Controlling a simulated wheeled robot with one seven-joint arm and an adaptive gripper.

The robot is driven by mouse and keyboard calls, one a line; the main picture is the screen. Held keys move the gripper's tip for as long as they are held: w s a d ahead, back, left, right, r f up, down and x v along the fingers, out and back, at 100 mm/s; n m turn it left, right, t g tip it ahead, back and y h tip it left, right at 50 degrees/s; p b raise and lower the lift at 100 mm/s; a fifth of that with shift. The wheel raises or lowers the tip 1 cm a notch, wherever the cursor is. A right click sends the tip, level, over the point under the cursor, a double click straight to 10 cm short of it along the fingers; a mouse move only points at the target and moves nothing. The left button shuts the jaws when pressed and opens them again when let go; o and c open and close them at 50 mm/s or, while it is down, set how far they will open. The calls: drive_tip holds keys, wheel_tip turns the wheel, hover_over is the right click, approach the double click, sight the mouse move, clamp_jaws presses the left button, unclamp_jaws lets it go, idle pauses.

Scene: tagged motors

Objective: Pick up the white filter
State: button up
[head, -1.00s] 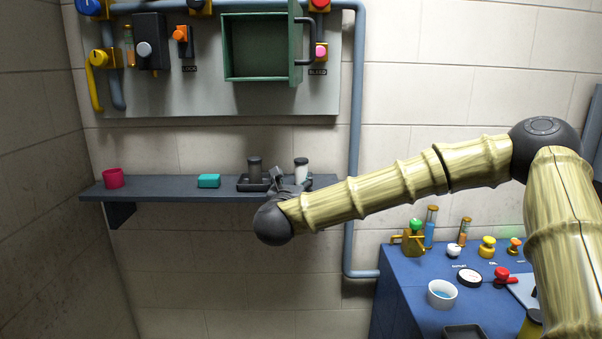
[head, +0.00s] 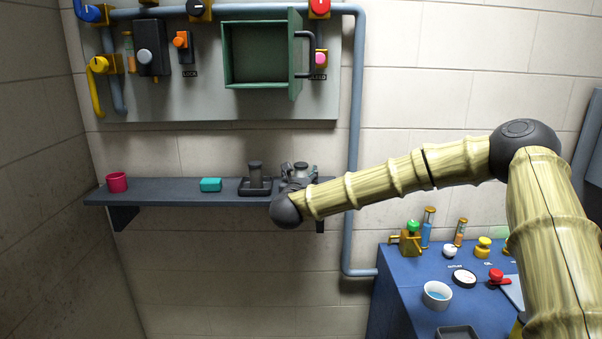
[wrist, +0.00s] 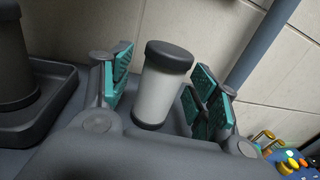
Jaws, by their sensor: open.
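The white filter is a white cylinder with a dark cap. In the wrist view the white filter (wrist: 160,88) stands between the two teal-padded fingers of my gripper (wrist: 158,90), with a gap on both sides. In the head view my gripper (head: 299,173) is at the right end of the shelf and hides most of the filter; only its top shows. My gripper is open and holds nothing.
A dark filter (head: 255,174) stands in a black tray (wrist: 54,112) just left of my gripper. A teal block (head: 210,185) and a red cup (head: 117,182) are farther left on the shelf (head: 160,196). A vertical pipe (head: 354,130) runs right of the shelf.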

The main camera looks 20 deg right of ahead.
drive_tip(key=shift+w+d, duration=0.1)
drive_tip(key=shift+w, duration=0.1)
drive_tip(key=c, duration=1.1)
drive_tip(key=shift+c, duration=0.2)
